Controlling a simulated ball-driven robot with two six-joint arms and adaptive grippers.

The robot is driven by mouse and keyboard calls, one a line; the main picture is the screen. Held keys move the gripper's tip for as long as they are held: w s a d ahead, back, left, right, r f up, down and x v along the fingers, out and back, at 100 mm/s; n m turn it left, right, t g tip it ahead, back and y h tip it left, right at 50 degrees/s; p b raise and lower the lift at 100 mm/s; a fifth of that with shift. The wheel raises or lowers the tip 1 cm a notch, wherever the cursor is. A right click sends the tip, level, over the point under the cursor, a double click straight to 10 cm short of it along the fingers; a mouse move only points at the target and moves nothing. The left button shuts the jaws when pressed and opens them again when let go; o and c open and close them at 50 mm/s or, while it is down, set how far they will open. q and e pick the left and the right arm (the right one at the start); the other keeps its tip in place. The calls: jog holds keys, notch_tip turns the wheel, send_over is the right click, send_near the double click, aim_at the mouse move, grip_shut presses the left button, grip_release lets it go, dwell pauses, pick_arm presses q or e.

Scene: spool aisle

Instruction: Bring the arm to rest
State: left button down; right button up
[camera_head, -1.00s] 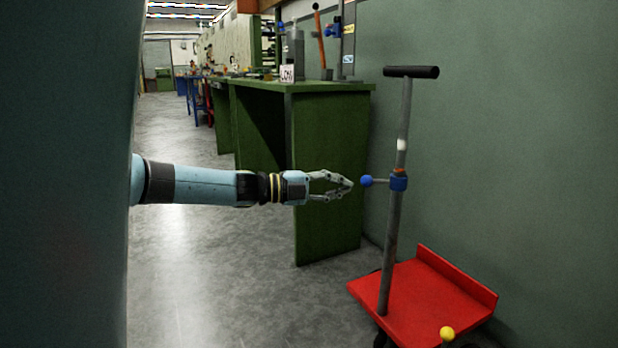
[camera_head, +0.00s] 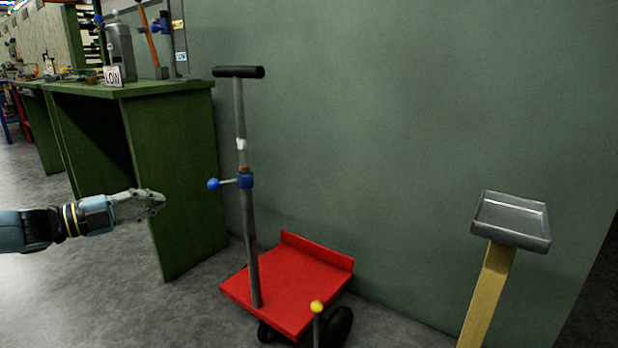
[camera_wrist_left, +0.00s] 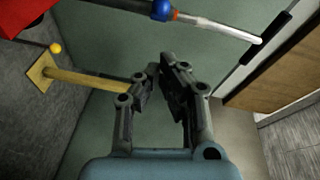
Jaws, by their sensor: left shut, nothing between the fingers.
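My left gripper (camera_head: 152,200) comes in from the left in the head view, with its fingers shut and nothing between them. It is in the air in front of the green workbench (camera_head: 180,180), to the left of the trolley's blue knob (camera_head: 213,184) and apart from it. In the left wrist view the gripper (camera_wrist_left: 165,75) shows from behind, with the green wall beyond it. My right gripper is in neither view.
A red trolley (camera_head: 290,288) with an upright grey pole and black handle (camera_head: 238,72) stands by the wall. A yellow post with a grey tray (camera_head: 512,220) stands at the right. Grey floor (camera_head: 110,300) is clear at the lower left.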

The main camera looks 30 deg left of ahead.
pick_arm(q)
jog(key=s+d+f+n+g+y, duration=0.35)
jog(key=s+d+f+n, duration=0.45)
jog(key=d+f, duration=0.45)
jog(key=s+d+f+n+g+y, duration=0.35)
jog(key=s+d+f+n, duration=0.25)
jog(key=s+d+f, duration=0.5)
jog(key=s+d+f+n+g+p, duration=0.1)
jog(key=s+f+n+g+p, duration=0.1)
jog(key=s+p, duration=0.3)
jog(key=s+d+f+n+g+p, duration=0.1)
jog(key=s+p, duration=0.5)
jog(key=s, duration=0.8)
jog(key=s+d+f+n+g+p, duration=0.1)
jog(key=s+f+n+g+p, duration=0.2)
jog(key=s, duration=0.7)
notch_tip(320, 180, down, 2)
jog(key=g+p, duration=0.2)
jog(key=p, duration=0.1)
jog(key=shift+s+d+g+y, duration=0.2)
jog(key=shift+d+g+y, duration=0.1)
jog(key=shift+d+y, duration=0.1)
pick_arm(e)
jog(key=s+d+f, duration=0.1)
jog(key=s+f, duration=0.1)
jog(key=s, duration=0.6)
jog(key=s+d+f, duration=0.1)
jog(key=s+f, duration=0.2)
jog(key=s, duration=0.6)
